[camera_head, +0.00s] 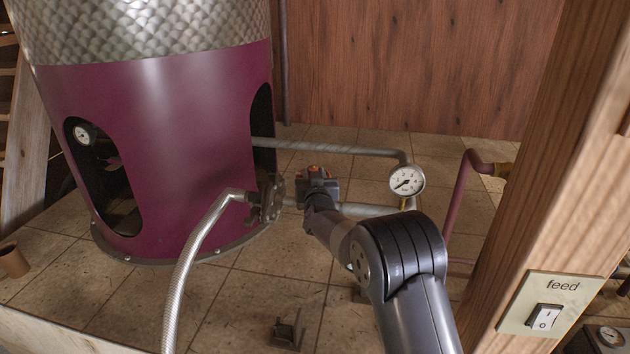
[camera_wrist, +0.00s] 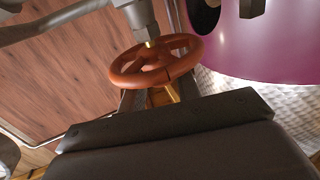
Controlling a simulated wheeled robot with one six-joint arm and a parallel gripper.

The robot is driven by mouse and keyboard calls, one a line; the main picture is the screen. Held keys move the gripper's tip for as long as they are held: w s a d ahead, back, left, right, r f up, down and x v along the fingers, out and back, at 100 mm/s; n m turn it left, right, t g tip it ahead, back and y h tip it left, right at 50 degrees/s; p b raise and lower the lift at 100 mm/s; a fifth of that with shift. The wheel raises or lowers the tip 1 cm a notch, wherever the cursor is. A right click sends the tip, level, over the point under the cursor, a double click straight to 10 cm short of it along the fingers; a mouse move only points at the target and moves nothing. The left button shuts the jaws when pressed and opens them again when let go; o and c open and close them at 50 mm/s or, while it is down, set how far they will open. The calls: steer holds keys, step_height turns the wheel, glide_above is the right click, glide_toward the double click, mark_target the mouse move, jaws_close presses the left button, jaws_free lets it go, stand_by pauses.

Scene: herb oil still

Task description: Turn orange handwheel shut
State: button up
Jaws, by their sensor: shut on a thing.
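The orange handwheel (camera_wrist: 155,62) shows in the wrist view, a spoked wheel on a grey valve stem (camera_wrist: 140,18). My gripper (camera_wrist: 160,97) is shut on the near part of its rim, with one finger on either side. In the head view only a small orange bit of the handwheel (camera_head: 318,170) shows at my gripper (camera_head: 318,182); my arm hides most of the rest. The wheel sits on the grey pipe to the right of the purple vessel.
A purple vessel (camera_head: 190,150) stands at left, with a braided hose (camera_head: 190,255) in front. A pressure gauge (camera_head: 407,181) is right of my gripper. A wooden post (camera_head: 540,170) with a feed switch (camera_head: 545,316) stands at right. Tiled floor (camera_head: 250,300) lies below.

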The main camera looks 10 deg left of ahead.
steer(key=shift+s+a+r+m+t+h+p, duration=0.15)
steer(key=shift+m+h+p, duration=0.35)
steer(key=shift+h+p, duration=0.3)
steer(key=shift+w+a+m+t+h+p, duration=0.1)
steer(key=shift+m+t+h+p, duration=0.1)
steer(key=shift+m+h+p, duration=0.45)
steer(key=shift+s+a+r+m+t+h+p, duration=0.15)
steer(key=shift+m+h+p, duration=0.2)
steer(key=shift+h+p, duration=0.6)
steer(key=m+h+p, duration=0.1)
steer(key=h+p, duration=0.1)
steer(key=shift+w+a+f+m+h+p, duration=0.1)
steer(key=shift+a+f+m+h+p, duration=0.1)
steer(key=shift+m+h+p, duration=0.15)
steer(key=shift+a+f+m+g+h, duration=0.1)
steer(key=shift+m+g+h, duration=0.1)
steer(key=shift+m+h, duration=0.75)
steer(key=shift+a+f+m+g+h, duration=0.15)
steer(key=shift+m+h, duration=0.35)
steer(key=shift+h, duration=0.7)
steer(key=shift+w+r+m+g+h+b, duration=0.1)
steer(key=shift+m+g+h+b, duration=0.45)
steer(key=shift+h+b, duration=0.3)
steer(key=shift+a+r+m+h, duration=0.1)
steer(key=shift+r+m+h, duration=0.1)
steer(key=shift+m+h, duration=0.2)
steer(key=o, duration=1)
steer(key=shift+f, duration=0.1)
steer(key=shift+c, duration=0.2)
